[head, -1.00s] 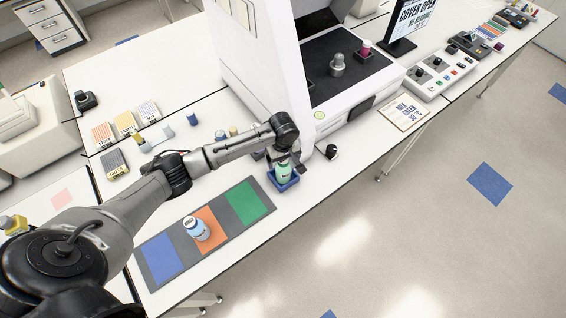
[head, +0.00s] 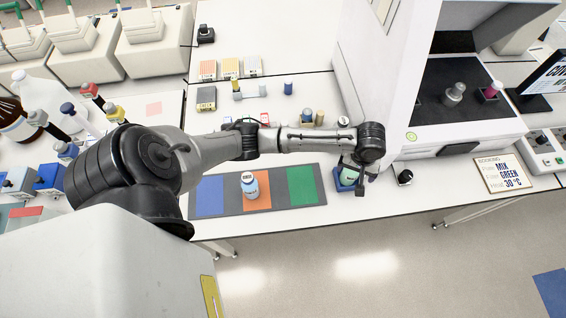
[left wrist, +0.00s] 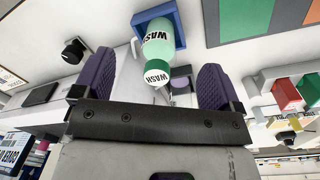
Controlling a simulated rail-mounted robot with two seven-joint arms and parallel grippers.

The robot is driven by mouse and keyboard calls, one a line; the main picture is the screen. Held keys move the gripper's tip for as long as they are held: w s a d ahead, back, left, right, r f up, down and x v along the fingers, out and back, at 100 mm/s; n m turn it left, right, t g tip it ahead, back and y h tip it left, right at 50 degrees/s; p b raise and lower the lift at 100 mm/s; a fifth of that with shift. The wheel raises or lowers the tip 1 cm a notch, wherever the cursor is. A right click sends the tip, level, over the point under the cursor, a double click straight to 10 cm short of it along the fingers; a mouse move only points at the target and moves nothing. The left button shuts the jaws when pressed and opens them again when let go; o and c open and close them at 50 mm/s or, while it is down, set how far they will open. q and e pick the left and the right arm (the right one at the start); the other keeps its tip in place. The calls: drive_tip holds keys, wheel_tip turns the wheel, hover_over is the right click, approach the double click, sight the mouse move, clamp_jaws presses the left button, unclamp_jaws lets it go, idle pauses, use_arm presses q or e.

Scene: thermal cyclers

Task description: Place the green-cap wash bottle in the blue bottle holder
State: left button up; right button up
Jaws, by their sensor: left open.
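The green-cap wash bottle (left wrist: 159,43) has a pale green body and a white WASH label. It stands in the blue bottle holder (left wrist: 140,20), whose walls surround its base. In the head view, the bottle (head: 347,176) and the holder (head: 341,186) are partly hidden by my left gripper (head: 359,176). In the left wrist view, my left gripper (left wrist: 157,68) is open. Its two purple-padded fingers lie either side of the cap, with clear gaps and no contact visible. My right gripper is not in view.
A mat with blue, orange and green fields (head: 222,208) lies left of the holder. A white machine (head: 385,95) rises behind the holder. A small black object (head: 405,177) sits to the right, near the table edge.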

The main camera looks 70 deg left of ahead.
use_arm(q)
drive_tip(key=s+d+f+m+t+h, duration=0.1)
drive_tip(key=s+d+f+m, duration=0.1)
drive_tip(key=s+d+m, duration=0.3)
drive_tip(key=s+d+f+m, duration=0.1)
drive_tip(key=s+d+f, duration=0.2)
drive_tip(key=s, duration=0.4)
drive_tip(key=s+r+m+t, duration=0.1)
drive_tip(key=s+r+m, duration=0.1)
drive_tip(key=s, duration=0.5)
drive_tip(key=s+a+r+m+t+y, duration=0.1)
drive_tip(key=s+r+m, duration=0.1)
drive_tip(key=s, duration=0.5)
drive_tip(key=shift+s+a+m, duration=0.3)
drive_tip(key=shift+s+m, duration=0.1)
drive_tip(key=shift+m, duration=0.3)
